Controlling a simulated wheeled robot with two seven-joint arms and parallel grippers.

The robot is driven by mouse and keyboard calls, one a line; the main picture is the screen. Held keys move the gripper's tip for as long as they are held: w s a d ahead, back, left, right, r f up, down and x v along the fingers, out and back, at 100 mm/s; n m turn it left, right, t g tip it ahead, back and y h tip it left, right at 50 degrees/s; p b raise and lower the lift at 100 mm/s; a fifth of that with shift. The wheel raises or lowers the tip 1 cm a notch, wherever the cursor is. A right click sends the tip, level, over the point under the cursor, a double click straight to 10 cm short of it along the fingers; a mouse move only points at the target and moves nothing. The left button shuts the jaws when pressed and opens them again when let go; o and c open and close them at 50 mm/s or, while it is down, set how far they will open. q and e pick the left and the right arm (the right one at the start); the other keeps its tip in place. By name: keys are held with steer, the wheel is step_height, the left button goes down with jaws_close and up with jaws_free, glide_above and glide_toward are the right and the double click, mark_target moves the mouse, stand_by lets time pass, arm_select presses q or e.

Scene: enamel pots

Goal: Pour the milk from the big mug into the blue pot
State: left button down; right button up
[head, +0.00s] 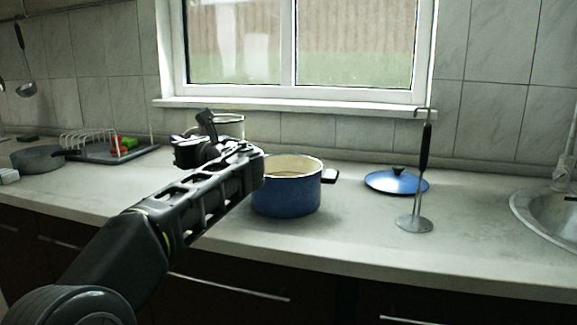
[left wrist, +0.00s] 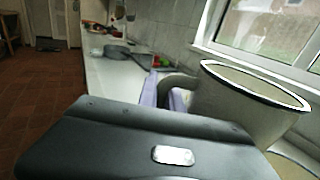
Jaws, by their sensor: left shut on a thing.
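The blue pot (head: 287,198), with a cream inside, stands open on the counter in the middle of the head view. The big mug (head: 230,131), pale with a dark rim, shows behind and left of the pot, partly hidden by my left arm. My left gripper (head: 207,145) is shut on the mug. In the left wrist view, the mug (left wrist: 243,108) is close and roughly upright, beside the lavender gripper fingers (left wrist: 165,95). A curved pale edge at that view's lower right may be the pot's rim. The milk inside the mug cannot be seen. My right gripper is out of view.
A blue lid (head: 397,182) lies right of the pot. The sink (head: 545,215) is at far right. A grey pan (head: 38,158) and dish rack (head: 100,150) are at left.

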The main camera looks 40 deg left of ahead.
mark_target(231, 125)
arm_select(q)
steer(key=shift+w+d+r+m+t+y+p, duration=0.25)
steer(key=shift+r+m, duration=0.2)
steer(key=shift+r, duration=0.25)
steer(key=shift+w+d+r+m+t+y+p, duration=0.15)
steer(key=shift+r+m+y, duration=0.25)
steer(key=shift+r, duration=0.25)
steer(key=r+m, duration=0.1)
steer(key=w+d+r+m, duration=0.1)
steer(key=w+d+m+y, duration=0.1)
steer(key=shift+w+r+m+t, duration=0.2)
steer(key=shift+r+m+t, duration=0.15)
steer(key=shift+r+t, duration=0.05)
steer(key=w+d+r+m, duration=0.1)
steer(key=w+d+r+m+t+y, duration=0.1)
steer(key=m, duration=0.1)
steer(key=shift+r, duration=0.25)
steer(key=shift+w+d+r+m+t+b, duration=0.15)
steer(key=shift+w+d+m+t, duration=0.25)
steer(key=shift+m, duration=0.35)
steer(key=shift+w+d+r+m+t+b, duration=0.2)
steer(key=shift+m+t, duration=0.3)
steer(key=shift+m, duration=0.25)
steer(key=shift+w+d+r+m+t+y, duration=0.1)
steer(key=shift+w+d+m+t+y, duration=0.1)
steer(key=shift+w+m+t+y, duration=0.3)
steer(key=shift+w+d+r+m+t+y, duration=0.1)
steer(key=shift+d+m+t, duration=0.15)
steer(key=shift+m, duration=0.45)
